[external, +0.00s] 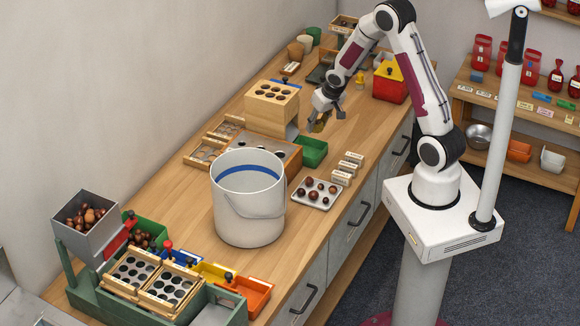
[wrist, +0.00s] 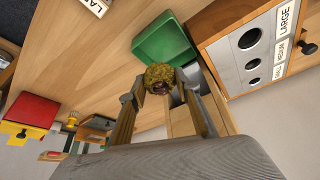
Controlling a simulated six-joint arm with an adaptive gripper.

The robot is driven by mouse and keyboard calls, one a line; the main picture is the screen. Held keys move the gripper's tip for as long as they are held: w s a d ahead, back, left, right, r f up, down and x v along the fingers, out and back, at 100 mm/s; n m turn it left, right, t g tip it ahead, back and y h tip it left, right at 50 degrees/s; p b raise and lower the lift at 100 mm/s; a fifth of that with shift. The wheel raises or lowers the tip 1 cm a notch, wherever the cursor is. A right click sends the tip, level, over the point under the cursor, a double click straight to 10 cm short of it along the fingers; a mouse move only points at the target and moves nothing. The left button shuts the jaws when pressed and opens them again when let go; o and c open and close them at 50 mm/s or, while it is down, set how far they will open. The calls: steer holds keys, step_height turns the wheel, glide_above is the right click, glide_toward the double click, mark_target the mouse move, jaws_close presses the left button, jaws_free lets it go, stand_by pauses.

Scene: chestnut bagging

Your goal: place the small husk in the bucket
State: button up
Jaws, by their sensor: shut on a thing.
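The small husk (wrist: 160,78) is a spiky yellow-green ball with a dark brown opening. It sits between my fingertips in the wrist view. My gripper (external: 320,119) is shut on it and holds it above the bench, over the area behind the green tray; the husk also shows small and partly hidden in the external view (external: 319,126). The bucket (external: 249,205) is a large white-grey pail with a blue band inside and a wire handle. It stands upright on the bench, nearer the camera than my gripper. Its floor is hidden.
A green tray (external: 312,152) and a wooden sizing box (external: 272,108) stand near my gripper. A white plate of chestnuts (external: 314,203) lies right of the bucket. A sorting rack (external: 159,290) and a hopper of chestnuts (external: 70,223) stand at the front. A red box (external: 389,88) is at the back.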

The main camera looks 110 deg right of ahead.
steer(key=w+a+r+n+t+y, duration=0.1)
steer(key=w+a+r+n, duration=0.5)
steer(key=w+a, duration=0.65)
steer(key=w+a+r+n+t+y, duration=0.15)
steer(key=w+a+r+n, duration=0.25)
steer(key=w+a+r, duration=0.65)
steer(key=w+a+f+n+y, duration=0.1)
steer(key=a+f, duration=0.3)
steer(key=a, duration=0.7)
steer(key=w+a+f+n, duration=0.2)
steer(key=a+f, duration=0.3)
steer(key=a, duration=0.7)
steer(key=shift+w+f+n+t+y, duration=0.15)
steer(key=shift+f+n+t+y, duration=0.15)
steer(key=shift+n, duration=0.4)
steer(key=s+f, duration=0.4)
steer(key=f, duration=0.1)
steer(key=shift+s+f, duration=0.3)
steer(key=shift+r, duration=0.1)
